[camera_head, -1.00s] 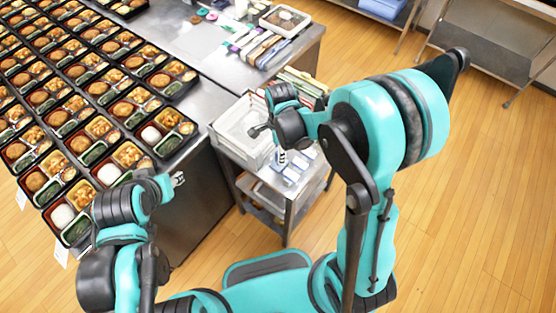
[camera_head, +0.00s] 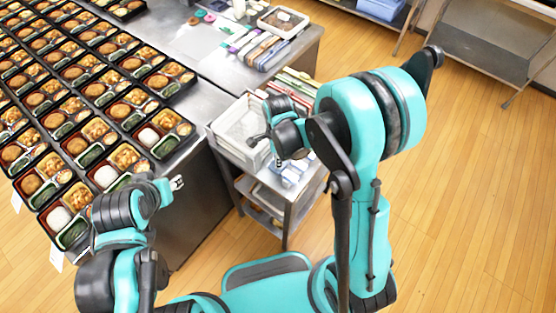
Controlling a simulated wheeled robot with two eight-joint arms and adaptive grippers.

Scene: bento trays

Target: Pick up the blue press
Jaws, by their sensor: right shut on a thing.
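My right gripper (camera_head: 277,160) hangs over the small steel cart (camera_head: 288,222), below the dark and teal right wrist. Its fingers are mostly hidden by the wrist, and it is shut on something. The blue press cannot be made out clearly. Small pale blue and white items (camera_head: 291,174) show on the cart top just below and right of the gripper. My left gripper (camera_head: 177,183) is at the edge of the steel table, empty, with its small tips apart.
A white bin (camera_head: 222,140) stands on the cart's left side. Many filled bento trays (camera_head: 103,176) cover the steel table at left. Utensils (camera_head: 262,52) and a container of food (camera_head: 284,22) lie at the table's far end. Open wooden floor lies at right.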

